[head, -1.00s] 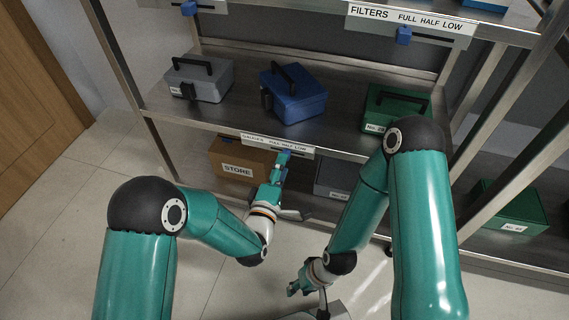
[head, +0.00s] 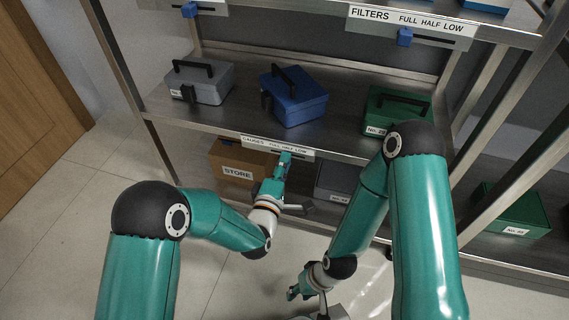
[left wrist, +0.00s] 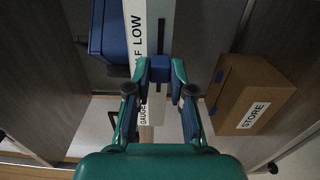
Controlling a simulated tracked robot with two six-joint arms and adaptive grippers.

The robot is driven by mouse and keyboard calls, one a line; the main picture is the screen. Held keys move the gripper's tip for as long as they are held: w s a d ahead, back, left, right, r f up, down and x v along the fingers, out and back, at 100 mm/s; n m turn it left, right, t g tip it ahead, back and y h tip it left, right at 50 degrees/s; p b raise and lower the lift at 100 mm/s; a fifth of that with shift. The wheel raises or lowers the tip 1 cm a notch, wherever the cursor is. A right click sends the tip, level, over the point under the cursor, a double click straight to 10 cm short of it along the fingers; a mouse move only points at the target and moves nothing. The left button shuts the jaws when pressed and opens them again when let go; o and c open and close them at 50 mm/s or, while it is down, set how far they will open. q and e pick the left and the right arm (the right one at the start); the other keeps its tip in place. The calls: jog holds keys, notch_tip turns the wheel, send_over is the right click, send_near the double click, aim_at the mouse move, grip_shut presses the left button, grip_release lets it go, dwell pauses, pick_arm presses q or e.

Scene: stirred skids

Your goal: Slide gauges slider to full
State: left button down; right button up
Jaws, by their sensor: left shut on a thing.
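The gauges strip (head: 250,143) is a white label plate on the front edge of the middle shelf, lettered GAUGES, FULL, HALF, LOW. In the left wrist view the strip (left wrist: 138,15) runs up and down, with LOW at the top. Its blue slider (left wrist: 160,70) sits about level with HALF, partly hidden by the fingers. My left gripper (head: 285,157) is at the strip from below. In the left wrist view the left gripper (left wrist: 160,75) is shut on the slider. My right gripper (head: 303,286) hangs low over the floor, away from the strip; its finger opening is unclear.
The filters strip (head: 365,14) with a blue slider is on the upper shelf. Grey (head: 215,85), blue (head: 300,108) and green (head: 392,108) cases stand on the middle shelf. A brown STORE box (head: 228,155) and a grey case (head: 330,178) sit below the strip.

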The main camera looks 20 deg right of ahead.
aim_at(273, 151)
pick_arm(q)
jog(key=shift+a+f, duration=0.1)
jog(key=shift+f, duration=0.05)
jog(key=w+a, duration=0.1)
jog(key=w+a+b, duration=0.1)
jog(key=a, duration=0.1)
jog(key=shift+w+a, duration=0.1)
jog(key=c, duration=1)
grip_release()
jog(key=v, duration=1.2)
